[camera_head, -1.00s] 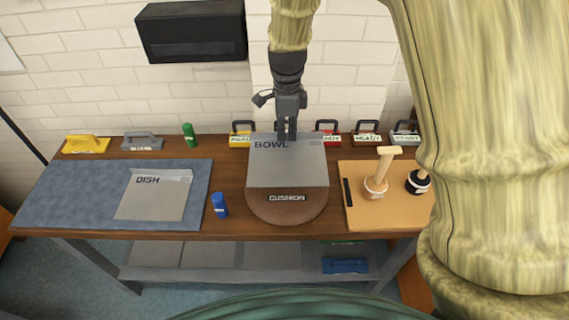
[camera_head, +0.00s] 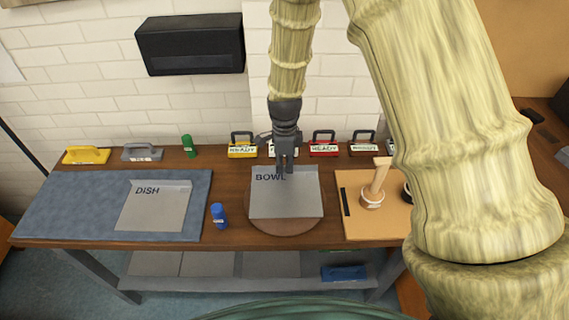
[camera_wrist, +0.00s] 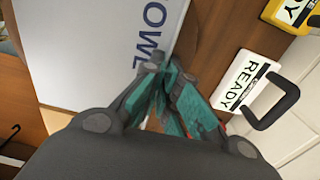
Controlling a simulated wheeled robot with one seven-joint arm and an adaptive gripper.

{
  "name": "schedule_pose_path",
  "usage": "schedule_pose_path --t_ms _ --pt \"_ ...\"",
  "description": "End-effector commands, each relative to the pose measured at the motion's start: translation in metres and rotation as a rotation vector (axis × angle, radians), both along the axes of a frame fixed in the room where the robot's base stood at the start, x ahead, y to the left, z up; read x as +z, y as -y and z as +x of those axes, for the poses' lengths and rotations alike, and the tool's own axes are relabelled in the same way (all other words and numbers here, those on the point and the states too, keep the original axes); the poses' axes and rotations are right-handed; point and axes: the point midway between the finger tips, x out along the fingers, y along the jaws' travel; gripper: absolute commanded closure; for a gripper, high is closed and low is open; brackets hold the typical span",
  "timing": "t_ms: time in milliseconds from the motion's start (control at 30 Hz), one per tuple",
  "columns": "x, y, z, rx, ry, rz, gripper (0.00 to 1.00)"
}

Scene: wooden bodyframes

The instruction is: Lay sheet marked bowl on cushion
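The grey sheet marked BOWL (camera_head: 286,198) is over the round brown cushion (camera_head: 285,228), whose label is hidden beneath it. My gripper (camera_head: 285,168) is at the sheet's far edge, beside the lettering. In the wrist view the fingertips (camera_wrist: 158,66) are close together on the edge of the sheet (camera_wrist: 85,45), near the letters OWL.
A sheet marked DISH (camera_head: 155,208) lies on a blue-grey mat (camera_head: 60,205) at left. A blue bottle (camera_head: 219,215) stands close left of the cushion. A tan board (camera_head: 360,225) with wooden-handled tools is at right. Handled blocks marked READY (camera_head: 323,148) line the back edge.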

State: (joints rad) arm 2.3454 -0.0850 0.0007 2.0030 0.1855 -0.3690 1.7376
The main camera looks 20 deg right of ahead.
Motion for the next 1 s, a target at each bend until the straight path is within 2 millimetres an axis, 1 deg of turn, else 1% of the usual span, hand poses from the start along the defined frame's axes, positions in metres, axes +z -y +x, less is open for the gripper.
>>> schedule_pose_path --t_ms 300,333,400,467,767,900,1000 --pt "-0.002 0.000 0.000 0.000 0.000 0.000 1.00" --pt "-0.002 0.000 0.000 0.000 0.001 0.000 0.96" --pt "-0.002 0.000 0.000 0.000 0.001 0.000 0.83" --pt "-0.002 0.000 0.000 0.000 0.001 0.000 0.73" --pt "-0.001 0.000 0.000 0.000 0.001 0.001 0.73" --pt "0.004 0.000 0.001 0.000 0.002 -0.001 0.73" --pt "0.012 0.000 0.002 0.000 0.003 0.000 0.73"
